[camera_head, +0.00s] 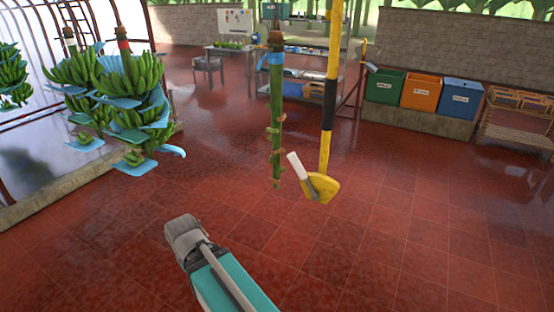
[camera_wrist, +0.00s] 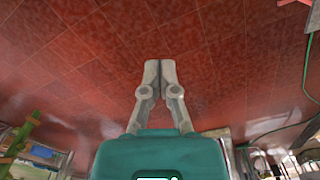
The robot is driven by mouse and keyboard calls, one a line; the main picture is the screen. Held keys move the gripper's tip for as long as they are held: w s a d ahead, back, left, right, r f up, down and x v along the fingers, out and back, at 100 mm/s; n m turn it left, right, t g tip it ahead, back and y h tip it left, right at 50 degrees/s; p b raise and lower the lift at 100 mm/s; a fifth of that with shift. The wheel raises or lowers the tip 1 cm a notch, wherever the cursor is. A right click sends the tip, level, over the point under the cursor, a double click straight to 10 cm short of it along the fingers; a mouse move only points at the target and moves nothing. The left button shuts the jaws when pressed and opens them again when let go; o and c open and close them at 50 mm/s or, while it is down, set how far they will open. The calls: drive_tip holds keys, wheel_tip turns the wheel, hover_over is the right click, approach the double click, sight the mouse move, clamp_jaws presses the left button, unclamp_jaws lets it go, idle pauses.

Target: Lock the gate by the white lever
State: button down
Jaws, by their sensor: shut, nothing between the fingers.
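The white lever (camera_head: 299,165) sits on the yellow gate fitting (camera_head: 322,187) at the lower end of a yellow post (camera_head: 329,120) with a black band. The lever tilts up and to the left from the fitting. My gripper (camera_head: 181,226) is left of and nearer than the lever, apart from it. In the wrist view my gripper (camera_wrist: 159,64) shows its two grey fingers together with nothing between them, over bare red floor. The lever is not clearly visible in the wrist view.
A bare green stem (camera_head: 277,110) hangs just left of the post. Banana bunches (camera_head: 125,95) hang at the left. Green, orange and blue bins (camera_head: 420,93) stand on a ledge at the back right. The red tiled floor (camera_head: 420,240) is open around the gate.

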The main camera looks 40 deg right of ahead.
drive_tip(key=shift+d, duration=0.1)
drive_tip(key=w+d+r+n+h+b, duration=0.1)
drive_tip(key=w+d+r+h, duration=0.2)
drive_tip(key=d+h, duration=0.35)
drive_tip(key=w+d+r+h+b, duration=0.15)
drive_tip(key=d+h, duration=0.25)
drive_tip(key=d, duration=0.6)
drive_tip(key=w+d+r+g+h, duration=0.1)
drive_tip(key=w+d+r+h, duration=0.1)
drive_tip(key=r+h, duration=0.3)
drive_tip(key=w+d+r+n+g+h, duration=0.1)
drive_tip(key=w+d+r+g+h, duration=0.1)
drive_tip(key=r, duration=0.8)
drive_tip(key=w+d+h, duration=0.1)
drive_tip(key=d+h, duration=0.1)
drive_tip(key=h, duration=0.1)
drive_tip(key=shift+d+r, duration=0.15)
drive_tip(key=shift+d, duration=0.15)
drive_tip(key=shift+s+d, duration=0.1)
drive_tip(key=shift+d, duration=0.05)
